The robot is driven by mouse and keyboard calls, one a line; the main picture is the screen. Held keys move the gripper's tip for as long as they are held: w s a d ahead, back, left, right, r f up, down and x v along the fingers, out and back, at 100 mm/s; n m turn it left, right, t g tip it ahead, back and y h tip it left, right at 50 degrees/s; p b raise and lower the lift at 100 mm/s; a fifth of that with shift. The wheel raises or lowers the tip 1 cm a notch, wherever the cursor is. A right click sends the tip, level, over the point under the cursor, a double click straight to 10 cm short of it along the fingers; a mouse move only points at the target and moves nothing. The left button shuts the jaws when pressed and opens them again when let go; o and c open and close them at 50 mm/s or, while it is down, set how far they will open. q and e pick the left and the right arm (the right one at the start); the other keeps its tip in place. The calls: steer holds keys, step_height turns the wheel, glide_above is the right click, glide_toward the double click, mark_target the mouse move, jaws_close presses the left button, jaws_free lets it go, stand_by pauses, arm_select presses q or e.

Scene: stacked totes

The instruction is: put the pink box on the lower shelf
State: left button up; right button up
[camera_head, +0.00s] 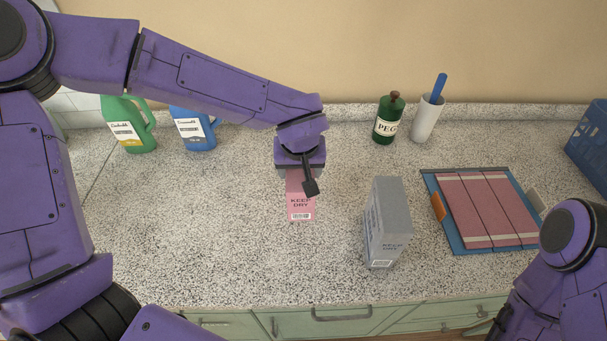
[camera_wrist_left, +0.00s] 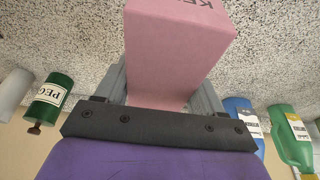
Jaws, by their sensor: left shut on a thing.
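The pink box (camera_head: 300,203) has "KEEP DRY" printed on it and is over the speckled counter, below my left gripper (camera_head: 300,172). My left gripper is shut on the pink box, which fills the space between its fingers in the left wrist view (camera_wrist_left: 178,50). I cannot tell whether the box touches the counter. My right arm shows at the lower right in the head view, but its gripper is out of frame.
A grey box (camera_head: 386,222) stands right of the pink box. A green bottle (camera_head: 388,120), a white holder (camera_head: 426,120), and green (camera_head: 128,125) and blue (camera_head: 193,130) jugs stand at the back. A blue crate (camera_head: 590,150) is far right.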

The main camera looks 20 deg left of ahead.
arm_select(q)
steer(key=shift+w+a+f, duration=0.1)
steer(key=shift+w+f, duration=0.75)
steer(key=shift+f, duration=0.1)
steer(key=shift+s+f+p, duration=0.2)
steer(key=shift+f, duration=0.35)
steer(key=shift+s+f+p, duration=0.15)
steer(key=shift+s+f, duration=0.05)
steer(key=shift+f, duration=0.6)
steer(key=shift+w+f, duration=0.2)
steer(key=shift+w, duration=0.1)
steer(key=o, duration=1.1)
steer(key=shift+s, duration=0.1)
steer(key=shift+o, duration=0.7)
steer(key=shift+s, duration=0.1)
steer(key=shift+r, duration=0.1)
